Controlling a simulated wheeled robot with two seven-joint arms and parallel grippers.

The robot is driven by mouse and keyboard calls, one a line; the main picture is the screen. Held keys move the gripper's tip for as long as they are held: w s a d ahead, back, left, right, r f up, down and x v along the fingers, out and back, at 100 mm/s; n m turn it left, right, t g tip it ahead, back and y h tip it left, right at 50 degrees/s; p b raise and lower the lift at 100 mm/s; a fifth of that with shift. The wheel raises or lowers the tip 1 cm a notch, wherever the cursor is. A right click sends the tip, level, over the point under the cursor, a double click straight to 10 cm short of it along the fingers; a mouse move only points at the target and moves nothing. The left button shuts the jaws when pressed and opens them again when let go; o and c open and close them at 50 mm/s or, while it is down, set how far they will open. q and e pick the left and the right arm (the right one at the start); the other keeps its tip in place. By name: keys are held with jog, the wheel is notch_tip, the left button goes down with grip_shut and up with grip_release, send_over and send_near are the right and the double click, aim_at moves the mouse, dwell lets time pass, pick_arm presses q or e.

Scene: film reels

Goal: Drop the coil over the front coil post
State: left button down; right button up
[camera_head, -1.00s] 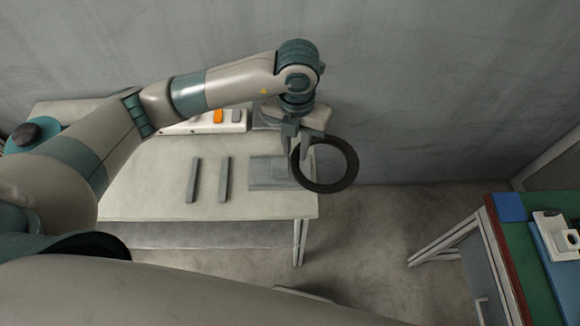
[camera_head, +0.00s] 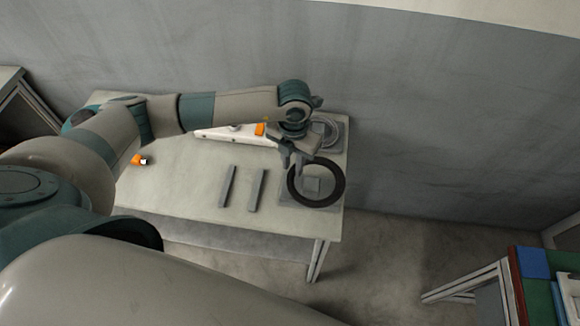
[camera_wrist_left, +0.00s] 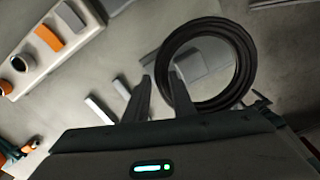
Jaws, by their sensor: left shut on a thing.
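The coil is a black ring (camera_head: 341,190), and it also shows in the left wrist view (camera_wrist_left: 248,62). My left gripper (camera_head: 294,165) is shut on the coil's left rim, with one finger inside the ring and one outside in the left wrist view (camera_wrist_left: 162,80). The front coil post, a grey block (camera_head: 312,185), shows through the ring's opening, also in the left wrist view (camera_wrist_left: 205,58). Its grey base plate (camera_head: 287,197) is partly covered by the coil. I cannot tell how high the coil is above the plate. My right gripper is not in view.
A second grey stand with a pale ring (camera_head: 331,128) is at the table's back right. A white holder with an orange piece (camera_head: 260,129) stands at the back. Two grey bars (camera_head: 257,190) lie left of the post. The table's (camera_head: 185,200) right edge is close to the coil.

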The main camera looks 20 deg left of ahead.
pick_arm(q)
jog(key=shift+w+a+f, duration=0.15)
jog(key=shift+a+f, duration=0.15)
jog(key=shift+a, duration=0.25)
jog(key=shift+f+p, duration=0.55)
jog(key=shift+f, duration=0.1)
notch_tip(320, 180, down, 2)
jog(key=shift+p, duration=0.45)
jog(key=shift+f, duration=0.35)
jog(key=shift+f, duration=0.25)
